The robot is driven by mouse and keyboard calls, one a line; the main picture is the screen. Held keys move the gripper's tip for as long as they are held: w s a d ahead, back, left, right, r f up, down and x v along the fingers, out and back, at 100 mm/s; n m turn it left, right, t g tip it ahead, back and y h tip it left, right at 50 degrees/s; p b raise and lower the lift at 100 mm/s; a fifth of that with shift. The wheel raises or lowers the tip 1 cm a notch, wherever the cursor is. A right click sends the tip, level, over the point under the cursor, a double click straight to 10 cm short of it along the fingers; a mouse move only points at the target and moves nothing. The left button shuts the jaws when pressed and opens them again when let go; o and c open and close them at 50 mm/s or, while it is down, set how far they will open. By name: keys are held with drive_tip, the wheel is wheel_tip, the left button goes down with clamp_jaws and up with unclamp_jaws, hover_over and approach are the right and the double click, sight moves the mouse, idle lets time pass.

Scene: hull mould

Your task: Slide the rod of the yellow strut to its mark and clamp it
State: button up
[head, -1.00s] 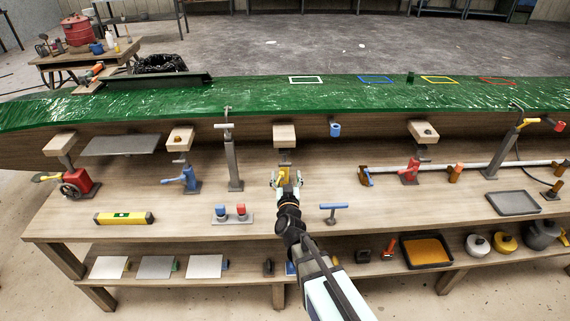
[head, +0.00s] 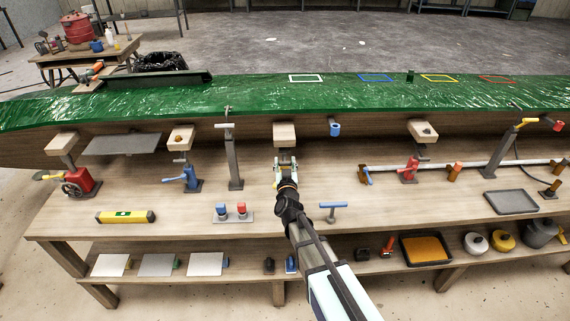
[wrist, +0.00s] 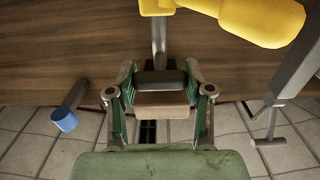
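The yellow strut stands at mid-bench under the middle wooden pad block (head: 285,134). In the head view my gripper (head: 285,163) covers most of its body. In the wrist view its grey rod (wrist: 159,38) runs between a yellow collar and a dark piece with a tan block (wrist: 160,105). A large yellow part, apparently the clamp lever (wrist: 258,20), shows at the top. My gripper (wrist: 161,72) has its fingers apart, on either side of the dark piece. I see no clear contact. The rod's mark cannot be made out.
A grey strut (head: 234,165) stands to the left, and a blue cup (head: 335,130) hangs at the right. A blue T-handle tool (head: 333,211) and a tray of red and blue caps (head: 233,213) are on the bench near my arm. The green hull (head: 250,95) lies above.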

clamp_jaws()
drive_tip(key=shift+w+r+p, duration=0.1)
drive_tip(key=shift+r+p, duration=1.3)
drive_tip(key=shift+r, duration=0.35)
drive_tip(key=o, duration=1.2)
unclamp_jaws()
drive_tip(key=shift+c, duration=0.2)
drive_tip(key=shift+s+d, duration=0.1)
drive_tip(key=shift+s, duration=0.4)
drive_tip(key=s+d, duration=0.1)
drive_tip(key=s, duration=1)
drive_tip(key=shift+d, duration=0.15)
